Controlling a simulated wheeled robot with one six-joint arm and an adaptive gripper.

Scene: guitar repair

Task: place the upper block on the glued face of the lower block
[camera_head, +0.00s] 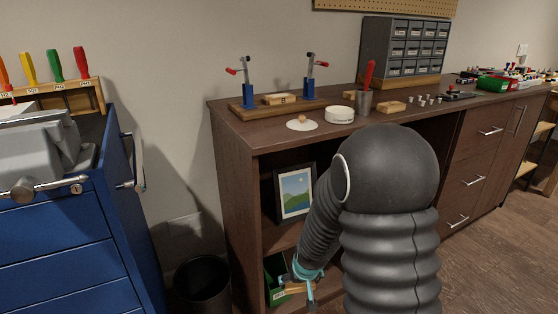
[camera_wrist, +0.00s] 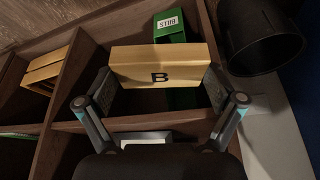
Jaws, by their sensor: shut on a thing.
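My gripper (camera_wrist: 160,90) is shut on a wooden block (camera_wrist: 160,56) marked B, with one finger at each end of it. In the head view my gripper (camera_head: 303,282) is low, in front of the cabinet's open lower shelf, partly hidden by my arm. Another wooden block (camera_head: 282,99) with a dark mark lies between two upright clamps on a wooden base (camera_head: 240,112) on the bench top. I cannot tell whether glue is on its face. A third wooden block (camera_head: 392,107) lies further right on the bench.
A green box (camera_wrist: 168,25) labelled BILLS is just beyond the held block. A black bin (camera_head: 202,284) stands beside the cabinet. A picture frame (camera_head: 295,193) is on the shelf above.

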